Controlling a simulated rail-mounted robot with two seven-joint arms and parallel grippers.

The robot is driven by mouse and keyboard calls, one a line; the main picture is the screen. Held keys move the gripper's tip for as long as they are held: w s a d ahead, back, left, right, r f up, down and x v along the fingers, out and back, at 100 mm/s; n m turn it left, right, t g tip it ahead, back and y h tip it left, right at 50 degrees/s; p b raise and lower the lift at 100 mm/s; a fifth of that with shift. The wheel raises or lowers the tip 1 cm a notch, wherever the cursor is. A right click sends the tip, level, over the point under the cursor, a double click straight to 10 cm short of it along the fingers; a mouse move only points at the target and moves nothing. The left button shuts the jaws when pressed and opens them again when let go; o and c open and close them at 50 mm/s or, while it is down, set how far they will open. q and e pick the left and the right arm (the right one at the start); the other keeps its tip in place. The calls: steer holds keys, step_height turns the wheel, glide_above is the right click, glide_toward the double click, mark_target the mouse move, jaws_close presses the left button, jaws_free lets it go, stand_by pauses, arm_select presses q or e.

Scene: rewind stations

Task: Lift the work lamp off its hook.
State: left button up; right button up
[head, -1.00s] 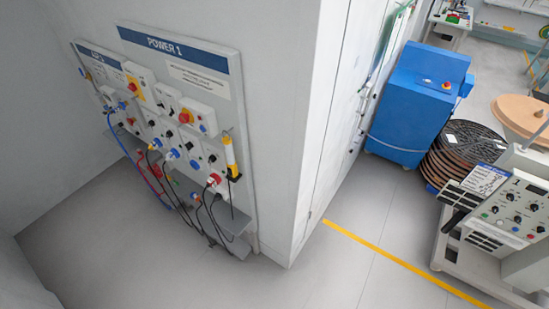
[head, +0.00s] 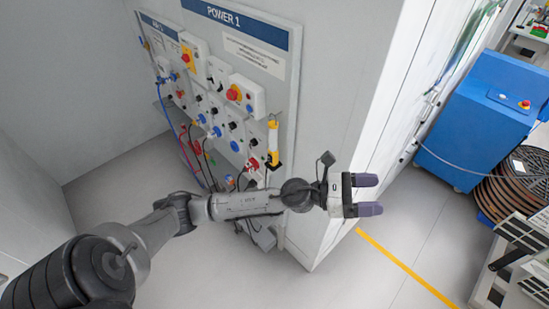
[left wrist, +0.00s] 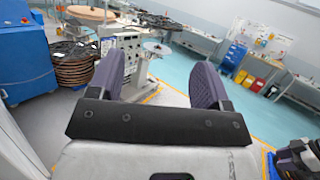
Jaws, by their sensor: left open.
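The work lamp (head: 273,145) is a slim yellow lamp with a black lower part. It hangs upright at the right edge of the power panel (head: 262,72) in the head view. Its hook is too small to make out clearly. My left gripper (head: 372,194) is open and empty, to the right of the lamp and lower in the picture, apart from it. Its fingers point right, away from the panel. In the left wrist view its two purple fingers (left wrist: 157,66) stand wide apart with nothing between them; the lamp does not show there.
Sockets, plugs and hanging cables crowd the panel left of the lamp. A white wall corner (head: 340,130) stands just right of the panel. A blue cabinet (head: 478,120) and stacked brown reels (head: 515,190) are farther right. The floor by the yellow line (head: 400,262) is clear.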

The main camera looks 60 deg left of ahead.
arm_select(q)
steer(key=w+a+f+m+g+b, duration=0.25)
steer(key=m+g, duration=0.35)
steer(key=m, duration=0.6)
steer(key=m+g+y+b, duration=0.3)
steer(key=m+g+y, duration=0.4)
steer(key=y, duration=1)
glide_toward(273, 124)
steer(key=shift+m+t, duration=0.3)
steer(key=shift+m, duration=0.1)
steer(key=p+x, duration=0.1)
steer(key=x, duration=0.3)
steer(key=p+x, duration=0.1)
steer(key=x, duration=0.3)
steer(key=shift+s+a, duration=0.1)
steer(key=shift+s, duration=0.15)
steer(key=shift+w+a+f, duration=0.1)
steer(key=shift+a+f, duration=0.05)
steer(key=shift+f, duration=0.3)
